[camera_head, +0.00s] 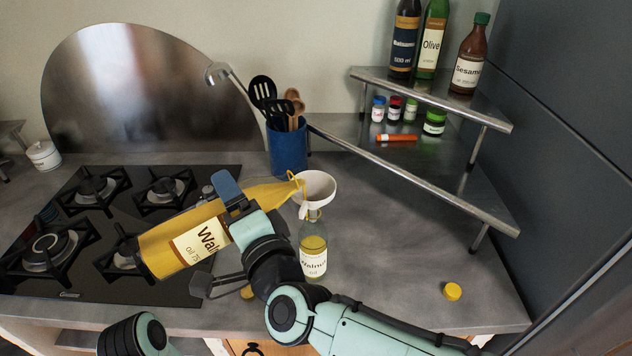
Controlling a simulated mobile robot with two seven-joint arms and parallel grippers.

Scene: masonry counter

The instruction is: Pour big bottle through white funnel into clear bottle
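The big bottle (170,243), full of yellow oil with a "Wal..." label, is tilted with its mouth to the right. My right gripper (241,208) is shut around it and partly hides its body. Its mouth is above the left rim of the white funnel (319,186), and a thin yellow stream runs down into the funnel. The funnel sits in the neck of the clear bottle (313,246), which stands upright on the counter. Yellow oil shows in the clear bottle above its "Walnut" label. Only a link of my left arm shows at bottom left; its gripper is out of view.
A yellow cap (452,291) lies on the counter at right. A gas hob (75,270) is at left. A blue utensil pot (288,148) stands behind the funnel. A metal shelf (440,104) with bottles and small jars is at back right.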

